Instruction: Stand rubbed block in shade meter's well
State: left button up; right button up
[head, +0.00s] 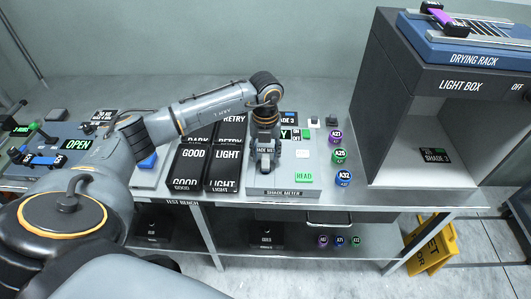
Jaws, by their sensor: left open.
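The gripper hides part of the meter's top, and I cannot make out the well. My right gripper is not in view.
Black bins (190,166) marked GOOD, DARK, LIGHT and RETRY stand left of the meter. Coloured round pieces labelled A21, A25 and A32 (344,178) lie to its right. The light box (390,170) with the drying rack (473,42) on top stands at the right.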

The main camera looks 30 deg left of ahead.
aim_at(266, 156)
pick_arm(q)
jog(key=shift+r+b, duration=0.3)
jog(key=shift+r, duration=0.15)
notch_tip(266, 156, up, 11)
jog(key=b, duration=0.3)
jog(key=shift+r, duration=0.15)
